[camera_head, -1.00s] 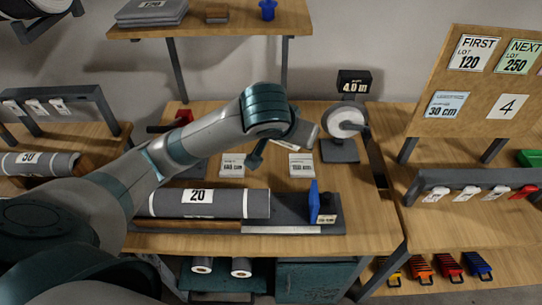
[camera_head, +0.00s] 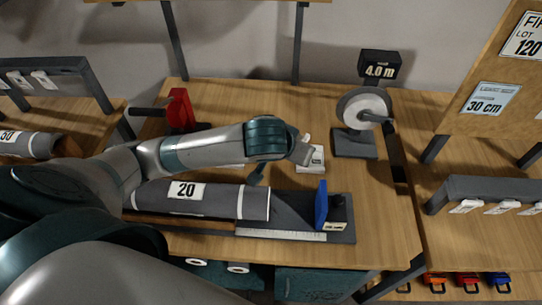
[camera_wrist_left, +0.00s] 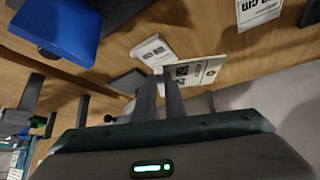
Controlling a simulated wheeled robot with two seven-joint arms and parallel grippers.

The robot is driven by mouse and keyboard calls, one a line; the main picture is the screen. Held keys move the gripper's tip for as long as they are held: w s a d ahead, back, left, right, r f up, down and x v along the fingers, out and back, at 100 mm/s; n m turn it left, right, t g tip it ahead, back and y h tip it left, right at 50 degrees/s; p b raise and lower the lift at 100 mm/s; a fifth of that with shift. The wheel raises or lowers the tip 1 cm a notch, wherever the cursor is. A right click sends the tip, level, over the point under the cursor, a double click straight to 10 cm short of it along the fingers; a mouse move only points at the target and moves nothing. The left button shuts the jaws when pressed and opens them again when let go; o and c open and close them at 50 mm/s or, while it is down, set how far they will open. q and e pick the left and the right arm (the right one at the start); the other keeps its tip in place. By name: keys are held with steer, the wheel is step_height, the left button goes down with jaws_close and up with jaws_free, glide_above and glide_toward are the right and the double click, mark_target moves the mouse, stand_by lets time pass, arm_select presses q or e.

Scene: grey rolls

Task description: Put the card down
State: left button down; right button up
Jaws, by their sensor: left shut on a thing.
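My left gripper (camera_head: 301,152) reaches over the back middle of the workbench. In the left wrist view its fingers (camera_wrist_left: 160,82) are shut on a white printed card (camera_wrist_left: 203,71), which is tilted and partly hidden by the fingers. In the head view only a small pale edge shows at the gripper, and I cannot tell its height above the bench. Another white card (camera_head: 316,160) lies on the bench beside the gripper; a printed card also shows in the left wrist view (camera_wrist_left: 152,51). My right gripper is not in view.
A grey roll (camera_head: 215,200) marked 20 lies in front, beside a blue stop (camera_head: 321,205) on a dark plate with a ruler. A counter wheel (camera_head: 364,110) with a 4.0 m display stands behind right. A red-ended holder (camera_head: 180,110) stands left. The bench between is clear.

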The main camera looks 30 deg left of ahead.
arm_select(q)
steer(key=shift+a+f, duration=0.15)
steer(key=shift+f, duration=0.8)
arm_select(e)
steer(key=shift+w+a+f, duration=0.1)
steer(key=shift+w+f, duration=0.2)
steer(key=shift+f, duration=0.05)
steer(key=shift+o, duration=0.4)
